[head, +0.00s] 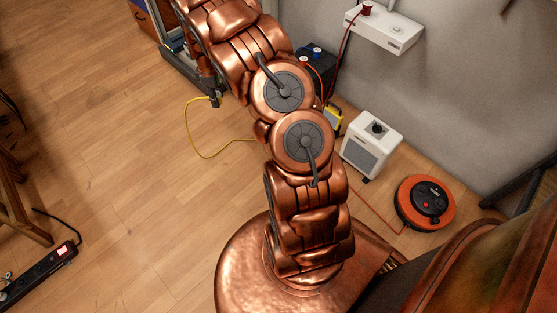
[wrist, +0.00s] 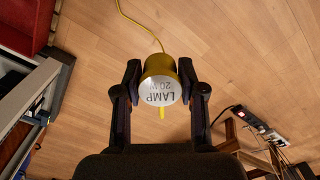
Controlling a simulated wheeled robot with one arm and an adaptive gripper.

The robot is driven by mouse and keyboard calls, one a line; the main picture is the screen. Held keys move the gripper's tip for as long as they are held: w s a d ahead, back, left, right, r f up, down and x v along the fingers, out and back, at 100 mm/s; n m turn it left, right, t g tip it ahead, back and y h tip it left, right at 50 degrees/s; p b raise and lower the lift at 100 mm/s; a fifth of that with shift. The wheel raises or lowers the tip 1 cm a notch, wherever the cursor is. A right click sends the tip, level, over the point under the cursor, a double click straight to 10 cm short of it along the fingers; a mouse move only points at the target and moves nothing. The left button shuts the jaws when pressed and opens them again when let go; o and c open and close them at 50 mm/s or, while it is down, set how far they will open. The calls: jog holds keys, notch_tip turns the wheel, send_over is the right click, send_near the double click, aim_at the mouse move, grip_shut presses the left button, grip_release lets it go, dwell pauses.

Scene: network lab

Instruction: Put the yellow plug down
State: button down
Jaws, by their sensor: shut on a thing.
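The yellow plug (wrist: 158,66) has a pale round face marked "LAMP 20 W" and a yellow prong. In the wrist view it sits between the two dark fingers of my gripper (wrist: 160,82), which is shut on it. Wooden floor shows behind it. A yellow cable (wrist: 134,22) leads away from its back. In the head view my gripper (head: 213,97) is small, beside the arm and near the metal frame. The plug itself is hard to make out there. The yellow cable (head: 188,130) loops over the floor and passes behind my arm.
A power strip (head: 40,274) lies at the lower left, also in the wrist view (wrist: 258,122). A metal frame (head: 187,75) stands near my gripper. A white box (head: 371,146), an orange cable reel (head: 425,203) and a yellow device (head: 334,121) line the wall. The left floor is largely clear.

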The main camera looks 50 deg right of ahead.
jog(key=s+d+f+n+b, duration=0.1)
jog(key=s+d+f+n, duration=0.25)
jog(key=f, duration=0.65)
jog(key=s+d+f+n+b, duration=0.15)
jog(key=s+d+f, duration=0.35)
jog(key=f, duration=0.5)
jog(key=s+f+n, duration=0.8)
jog(key=s+f, duration=0.6)
jog(key=f, duration=0.4)
jog(key=shift+d+n+b, duration=0.3)
jog(key=shift+d, duration=0.15)
jog(key=shift+f, duration=0.25)
jog(key=shift+s+a+f, duration=0.15)
jog(key=shift+s+f, duration=0.15)
jog(key=shift+s, duration=0.05)
